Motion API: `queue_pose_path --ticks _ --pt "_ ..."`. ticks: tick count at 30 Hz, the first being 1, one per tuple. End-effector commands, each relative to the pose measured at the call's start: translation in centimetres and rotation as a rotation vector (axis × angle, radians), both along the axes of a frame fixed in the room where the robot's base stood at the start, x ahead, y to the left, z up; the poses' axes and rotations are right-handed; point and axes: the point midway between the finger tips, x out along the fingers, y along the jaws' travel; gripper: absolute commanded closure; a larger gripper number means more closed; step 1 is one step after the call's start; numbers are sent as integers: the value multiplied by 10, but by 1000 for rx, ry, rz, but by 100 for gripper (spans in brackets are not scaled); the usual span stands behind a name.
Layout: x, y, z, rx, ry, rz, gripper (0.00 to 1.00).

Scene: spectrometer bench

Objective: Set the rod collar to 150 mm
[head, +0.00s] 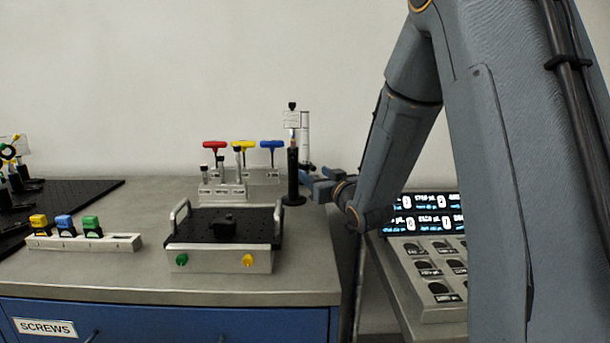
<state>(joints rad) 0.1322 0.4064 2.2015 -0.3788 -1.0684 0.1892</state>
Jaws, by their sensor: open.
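A slim upright post stands at the right back of the bench in the head view. Its lower part is a thick black sleeve (293,172) on a round black foot. A thin rod rises above it, with a pale tag (291,119) and a small black knob (292,105) on top. A clear graduated strip (305,138) stands just behind it. The collar is too small to tell apart. My gripper (309,183) is open, just right of the black sleeve near its lower half. I cannot tell whether it touches the sleeve.
A rack (222,192) with red, yellow and blue T-handle tools stands left of the post. A handled black-topped box (219,259) sits in front. A stamp rack (84,241) is at left. A lit display (424,221) and a button panel (430,268) lie right, partly behind my arm.

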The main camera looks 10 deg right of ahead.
Motion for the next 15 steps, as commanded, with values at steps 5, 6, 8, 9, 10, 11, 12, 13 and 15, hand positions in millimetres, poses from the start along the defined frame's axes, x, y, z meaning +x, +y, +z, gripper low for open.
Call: queue_pose_path --ticks 5,6,8,9,10,11,12,13,15 --pt "17 3 0 0 -1 1 48" --pt "22 5 -1 0 -1 1 48" --pt "32 7 0 0 -1 0 48" --pt "38 7 0 0 0 0 48" --pt "43 8 -1 0 0 0 48" --pt "47 9 0 0 -1 0 48" --pt "53 10 0 0 -1 0 48" --pt "57 11 0 0 -1 -1 48" --pt "64 12 -1 0 0 -1 48"
